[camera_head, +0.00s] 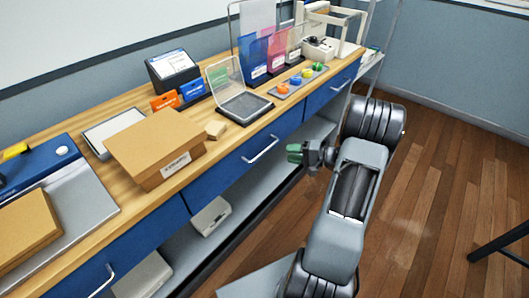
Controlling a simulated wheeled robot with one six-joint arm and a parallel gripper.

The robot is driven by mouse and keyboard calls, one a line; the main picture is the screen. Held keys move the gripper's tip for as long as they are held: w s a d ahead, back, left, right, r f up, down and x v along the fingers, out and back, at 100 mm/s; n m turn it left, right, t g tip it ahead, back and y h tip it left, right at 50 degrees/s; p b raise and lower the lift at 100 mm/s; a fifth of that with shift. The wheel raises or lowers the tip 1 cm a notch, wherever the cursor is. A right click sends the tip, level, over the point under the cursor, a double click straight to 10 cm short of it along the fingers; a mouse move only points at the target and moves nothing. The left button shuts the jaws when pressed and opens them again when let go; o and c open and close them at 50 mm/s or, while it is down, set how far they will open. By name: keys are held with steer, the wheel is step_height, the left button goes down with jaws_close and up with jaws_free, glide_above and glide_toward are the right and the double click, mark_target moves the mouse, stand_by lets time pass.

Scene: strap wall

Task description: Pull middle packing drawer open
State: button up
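The middle packing drawer (235,160) is a blue front under the wooden worktop, with a silver bar handle (261,150). Its front looks flush with the fronts beside it. My gripper (294,153) has green fingertips and is to the right of the handle, apart from it in the picture. The fingertips point left towards the drawer front. The view is too small to tell whether they are open or shut. I see nothing held between them.
Blue drawers with bar handles flank it at left (105,280) and right (335,90). The worktop holds a cardboard box (155,145), a clear-lidded case (243,105) and several other items. A lower shelf (240,222) carries pale boxes. Wooden floor at right is mostly free.

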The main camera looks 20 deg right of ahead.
mark_target(264, 151)
steer(key=x, duration=1)
steer(key=shift+w+a+p, duration=0.2)
steer(key=shift+a+p, duration=0.15)
jaws_close()
